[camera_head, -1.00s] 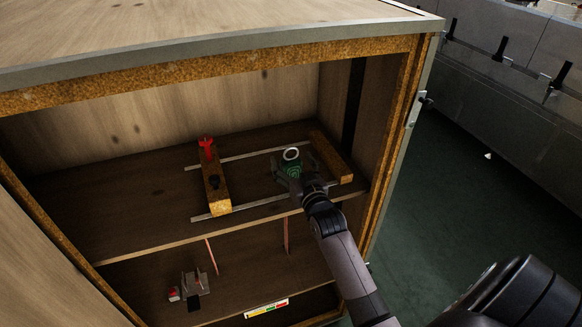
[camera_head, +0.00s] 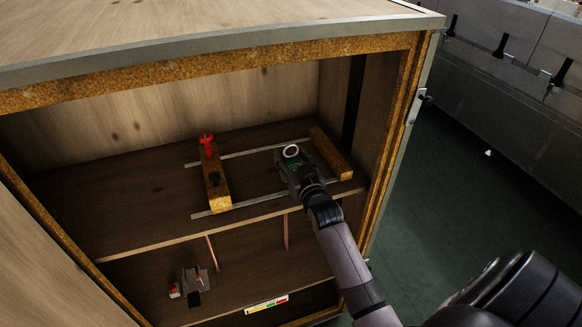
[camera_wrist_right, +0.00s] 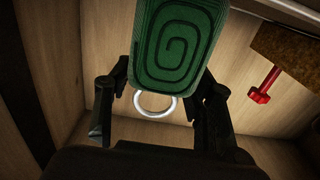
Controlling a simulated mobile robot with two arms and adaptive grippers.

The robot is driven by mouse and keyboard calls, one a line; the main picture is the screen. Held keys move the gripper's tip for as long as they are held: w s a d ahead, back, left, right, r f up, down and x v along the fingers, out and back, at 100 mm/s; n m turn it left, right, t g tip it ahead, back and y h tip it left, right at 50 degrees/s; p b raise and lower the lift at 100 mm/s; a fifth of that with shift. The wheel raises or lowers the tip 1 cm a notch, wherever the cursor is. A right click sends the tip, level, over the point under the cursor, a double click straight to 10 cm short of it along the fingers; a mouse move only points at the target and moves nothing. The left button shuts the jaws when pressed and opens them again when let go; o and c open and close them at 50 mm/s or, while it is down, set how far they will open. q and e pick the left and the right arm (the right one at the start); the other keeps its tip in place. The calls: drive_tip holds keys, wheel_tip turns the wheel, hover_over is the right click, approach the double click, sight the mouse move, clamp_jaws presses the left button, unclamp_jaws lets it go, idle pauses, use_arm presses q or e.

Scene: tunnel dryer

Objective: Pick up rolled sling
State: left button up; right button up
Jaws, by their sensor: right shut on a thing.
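The rolled sling (camera_head: 295,164) is a green roll with a pale ring, on the upper shelf between two wooden blocks. In the right wrist view the sling (camera_wrist_right: 172,42) shows its dark spiral end, with the silvery ring (camera_wrist_right: 155,117) below it. My right gripper (camera_head: 291,166) reaches in from the front and is shut on the sling. In the wrist view its black fingers (camera_wrist_right: 160,92) stand on both sides of the roll. Whether the sling touches the shelf cannot be told. My left gripper is not in view.
A wooden block (camera_head: 216,187) with a red knob (camera_head: 207,141) lies left of the sling, another block (camera_head: 330,153) close on its right. Metal strips (camera_head: 245,206) run between them. The cabinet's side wall and roof edge (camera_head: 200,47) bound the space. The left shelf is clear.

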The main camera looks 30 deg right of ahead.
drive_tip(key=c, duration=0.4)
drive_tip(key=shift+c, duration=0.3)
drive_tip(key=shift+r, duration=0.2)
